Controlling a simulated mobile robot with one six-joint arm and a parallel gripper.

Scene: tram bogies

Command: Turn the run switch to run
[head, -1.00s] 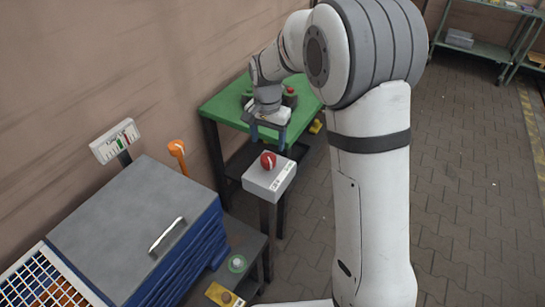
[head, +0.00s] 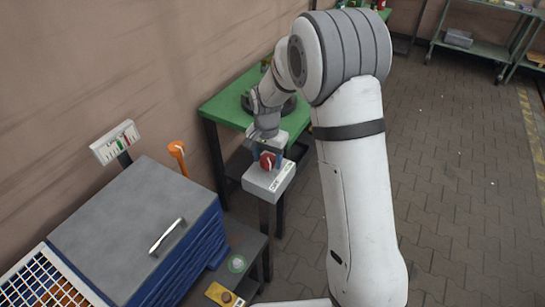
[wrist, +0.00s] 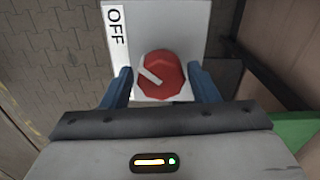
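The run switch is a red knob (wrist: 162,73) with a white pointer line, on a light grey box (wrist: 185,25). The pointer slants toward the upper left in the wrist view, on the side of the printed OFF label (wrist: 115,25). The head view also shows the knob (head: 267,160) on the box (head: 268,181), which stands on a dark post. My gripper (wrist: 159,68) is open, its two blue fingers on either side of the knob with a visible gap at each side. How deep the fingers reach is hard to tell.
A green-topped table (head: 225,105) stands behind the switch box along the wall.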

